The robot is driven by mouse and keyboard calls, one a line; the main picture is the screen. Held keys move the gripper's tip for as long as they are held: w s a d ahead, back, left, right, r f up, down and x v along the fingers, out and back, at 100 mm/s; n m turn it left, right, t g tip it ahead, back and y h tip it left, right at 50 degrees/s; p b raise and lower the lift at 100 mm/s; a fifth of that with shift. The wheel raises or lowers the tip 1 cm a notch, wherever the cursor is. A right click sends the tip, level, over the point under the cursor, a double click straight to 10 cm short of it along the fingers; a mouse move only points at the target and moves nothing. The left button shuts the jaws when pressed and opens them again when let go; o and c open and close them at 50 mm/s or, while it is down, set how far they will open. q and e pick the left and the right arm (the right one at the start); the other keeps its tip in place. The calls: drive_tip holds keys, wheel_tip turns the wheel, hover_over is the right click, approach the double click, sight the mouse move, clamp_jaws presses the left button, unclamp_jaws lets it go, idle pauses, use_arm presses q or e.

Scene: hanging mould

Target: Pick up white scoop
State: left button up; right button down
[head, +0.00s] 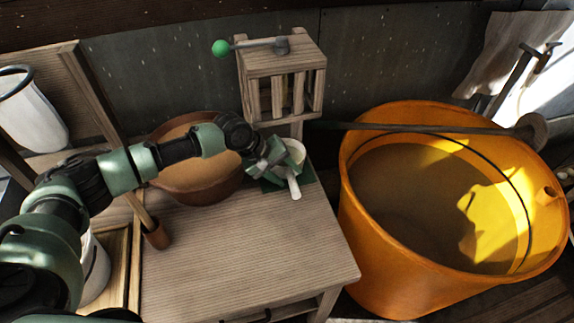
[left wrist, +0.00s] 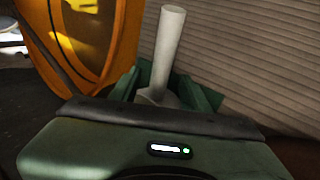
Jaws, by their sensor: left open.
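The white scoop (head: 295,187) lies at the back right of the wooden table, with its handle pointing toward the front. Part of its bowl shows beside my left gripper (head: 268,170), which is right over and beside it. In the left wrist view the scoop's pale handle (left wrist: 167,45) rises between the green fingers of my left gripper (left wrist: 165,92). The fingers are apart, and the wrist housing hides their lower part and most of the scoop's bowl. I cannot tell whether a finger touches the scoop. My right gripper is not in view.
A brown bowl (head: 190,185) stands left of the gripper, under my left arm. A wooden frame with a green-knobbed crank (head: 284,75) stands behind. A large orange tub (head: 390,285) is at the right. The table's front (head: 250,245) is clear.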

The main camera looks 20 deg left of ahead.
sight(289, 175)
use_arm(q)
drive_tip(key=x, duration=0.3)
drive_tip(key=shift+w, duration=0.1)
drive_tip(key=c, duration=0.8)
clamp_jaws()
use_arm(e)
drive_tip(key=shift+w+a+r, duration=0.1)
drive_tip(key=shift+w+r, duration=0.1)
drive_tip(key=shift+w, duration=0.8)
use_arm(q)
drive_tip(key=shift+r, duration=0.1)
